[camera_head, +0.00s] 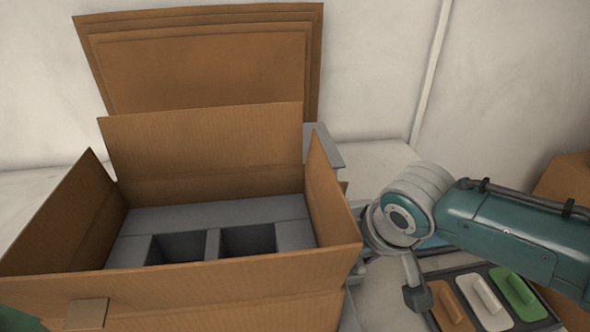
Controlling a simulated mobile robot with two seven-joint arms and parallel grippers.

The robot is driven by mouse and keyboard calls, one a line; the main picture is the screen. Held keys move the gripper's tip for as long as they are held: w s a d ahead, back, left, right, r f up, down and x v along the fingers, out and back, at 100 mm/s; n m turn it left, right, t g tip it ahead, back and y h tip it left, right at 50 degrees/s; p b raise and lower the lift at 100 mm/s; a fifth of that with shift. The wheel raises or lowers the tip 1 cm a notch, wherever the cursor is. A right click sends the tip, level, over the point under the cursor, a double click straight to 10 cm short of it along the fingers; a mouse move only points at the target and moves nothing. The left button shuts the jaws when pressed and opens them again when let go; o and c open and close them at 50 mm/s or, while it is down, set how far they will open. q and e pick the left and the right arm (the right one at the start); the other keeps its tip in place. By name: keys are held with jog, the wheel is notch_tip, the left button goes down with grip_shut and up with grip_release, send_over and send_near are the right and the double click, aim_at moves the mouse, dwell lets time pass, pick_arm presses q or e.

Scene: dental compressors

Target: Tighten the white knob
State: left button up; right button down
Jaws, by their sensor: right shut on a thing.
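No white knob can be made out with certainty. My right gripper (415,294) hangs below the grey wrist of the teal arm, just right of the cardboard box. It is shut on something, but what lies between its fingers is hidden. A white piece with a raised handle (485,301) lies in a dark tray to the right of the gripper, apart from it. My left gripper is not in view.
A large open cardboard box (205,140) with a grey insert of two empty compartments fills the left and middle. Folded cardboard (200,60) leans behind it. The dark tray (459,283) also holds an orange piece (450,306) and a green piece (518,295). Another box (566,183) stands far right.

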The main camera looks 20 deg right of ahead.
dwell(0.3)
jog(key=c, duration=0.8)
grip_release()
jog(key=p+v, duration=0.4)
jog(key=v, duration=0.6)
